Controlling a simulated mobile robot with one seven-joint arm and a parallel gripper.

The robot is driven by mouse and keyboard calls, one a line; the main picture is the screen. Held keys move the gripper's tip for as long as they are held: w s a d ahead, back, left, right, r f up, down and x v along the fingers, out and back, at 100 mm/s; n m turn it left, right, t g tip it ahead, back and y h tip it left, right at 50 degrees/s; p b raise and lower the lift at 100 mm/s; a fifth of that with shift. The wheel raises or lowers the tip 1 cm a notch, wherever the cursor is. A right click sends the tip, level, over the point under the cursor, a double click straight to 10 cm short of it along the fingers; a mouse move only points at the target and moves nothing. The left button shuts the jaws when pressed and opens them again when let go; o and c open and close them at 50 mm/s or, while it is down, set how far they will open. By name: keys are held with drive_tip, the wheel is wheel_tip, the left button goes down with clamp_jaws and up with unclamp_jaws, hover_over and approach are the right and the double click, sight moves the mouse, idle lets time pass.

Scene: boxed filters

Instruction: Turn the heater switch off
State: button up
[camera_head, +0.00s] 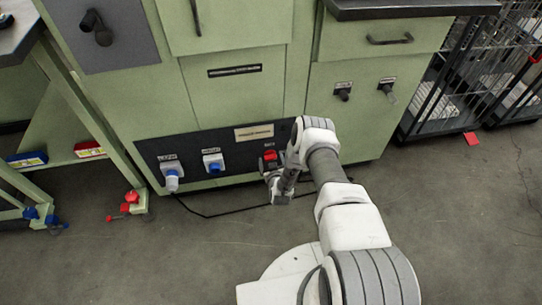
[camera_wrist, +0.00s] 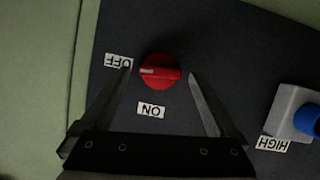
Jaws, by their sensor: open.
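The heater switch is a round red knob (camera_wrist: 160,72) on a dark panel (camera_wrist: 225,45). In the wrist view its white mark sits on the left side, facing the OFF label (camera_wrist: 118,62). The ON label (camera_wrist: 151,110) is below the knob; both labels appear upside down. My gripper (camera_wrist: 160,75) is open, with one finger on each side of the knob and visible gaps between. Whether the tips reach the knob's depth I cannot tell. In the head view the red knob (camera_head: 270,156) shows beside my wrist, which partly hides that end of the panel.
A black cable (camera_head: 225,213) lies on the floor. A green cabinet (camera_head: 235,90) rises above the panel. Wire cages (camera_head: 455,85) stand right. The floor in front is mostly clear.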

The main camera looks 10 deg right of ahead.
drive_tip(key=shift+w+f, duration=0.1)
drive_tip(key=shift+w, duration=0.1)
drive_tip(key=c, duration=1.4)
drive_tip(key=shift+d+m+y, duration=0.15)
drive_tip(key=shift+m+y, duration=0.25)
drive_tip(key=shift+m, duration=0.2)
drive_tip(key=o, duration=1.4)
drive_tip(key=shift+s, duration=0.15)
